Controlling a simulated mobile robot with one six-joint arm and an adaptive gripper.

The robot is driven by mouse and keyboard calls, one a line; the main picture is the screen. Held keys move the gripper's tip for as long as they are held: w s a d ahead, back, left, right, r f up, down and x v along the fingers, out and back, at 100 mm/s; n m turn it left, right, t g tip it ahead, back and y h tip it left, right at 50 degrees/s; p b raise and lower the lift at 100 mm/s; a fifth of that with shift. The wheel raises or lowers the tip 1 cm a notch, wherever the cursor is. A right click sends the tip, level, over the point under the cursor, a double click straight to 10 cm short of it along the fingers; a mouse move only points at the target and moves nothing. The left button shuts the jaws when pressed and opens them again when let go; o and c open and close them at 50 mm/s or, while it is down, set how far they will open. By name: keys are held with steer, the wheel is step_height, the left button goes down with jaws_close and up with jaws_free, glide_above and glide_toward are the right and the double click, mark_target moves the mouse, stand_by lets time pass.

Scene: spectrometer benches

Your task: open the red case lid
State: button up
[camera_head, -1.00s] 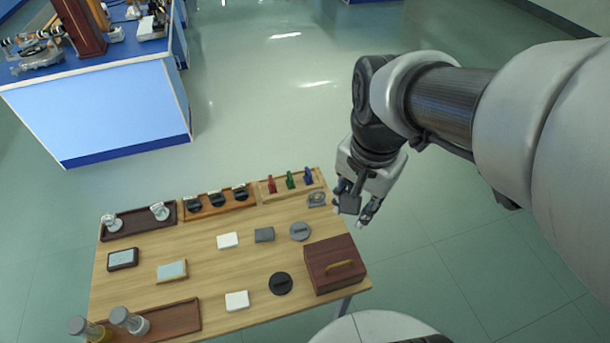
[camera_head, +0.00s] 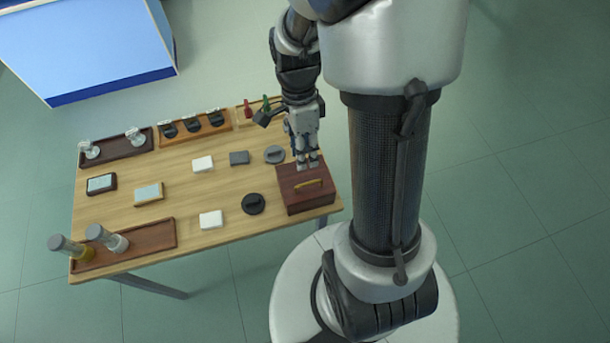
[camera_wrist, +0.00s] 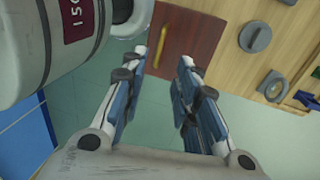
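The red case (camera_head: 292,188) is a dark red-brown wooden box with a brass-coloured handle (camera_head: 308,184) on its near side. It stands at the right front corner of the wooden table, and its lid looks shut. In the wrist view the case (camera_wrist: 188,40) lies beyond my fingers, with the handle (camera_wrist: 163,48) near the left fingertip. My gripper (camera_head: 307,164) is over the far part of the case in the head view. Its fingers (camera_wrist: 163,60) are spread with nothing between them. I cannot tell whether a fingertip touches the case.
Round grey (camera_head: 275,154) and black (camera_head: 253,204) discs lie left of the case. White blocks (camera_head: 203,163), a dark grey block (camera_head: 239,158) and trays with bottles (camera_head: 107,238) fill the wooden table (camera_head: 185,215). A blue bench (camera_head: 90,50) stands beyond. Floor is clear at right.

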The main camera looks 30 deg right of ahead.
mark_target(307, 183)
steer(key=f+b, duration=0.1)
steer(key=f, duration=0.2)
steer(key=s+f+b, duration=0.1)
steer(key=f, duration=0.5)
steer(key=shift+s+a+b, duration=0.25)
steer(key=shift+s+b, duration=0.1)
steer(key=shift+b, duration=0.05)
steer(key=shift+c, duration=0.3)
jaws_close()
